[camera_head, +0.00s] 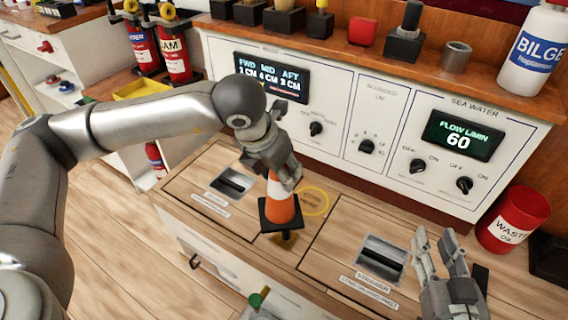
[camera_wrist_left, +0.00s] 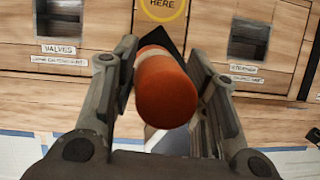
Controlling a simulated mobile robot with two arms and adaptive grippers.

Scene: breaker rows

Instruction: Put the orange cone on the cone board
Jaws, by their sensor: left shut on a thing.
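The orange cone (camera_head: 280,205) has a white band and a black square base. My left gripper (camera_head: 284,178) is shut on its upper part from above. In the left wrist view the cone (camera_wrist_left: 165,92) sits between both fingers. A yellow ring with lettering (camera_head: 313,201), ending in "HERE" in the left wrist view (camera_wrist_left: 162,8), marks the wooden top between two hatches; this seems to be the cone board. The cone is beside the ring, not inside it. I cannot tell whether its base touches the wood. My right gripper (camera_head: 446,262) is open and empty at lower right.
Recessed-handle hatches lie left (camera_head: 233,184) and right (camera_head: 380,258) of the cone. A control panel (camera_head: 375,110) with displays and knobs stands behind. A red waste bin (camera_head: 513,218) is at right. A green-topped knob (camera_head: 258,298) is at the front.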

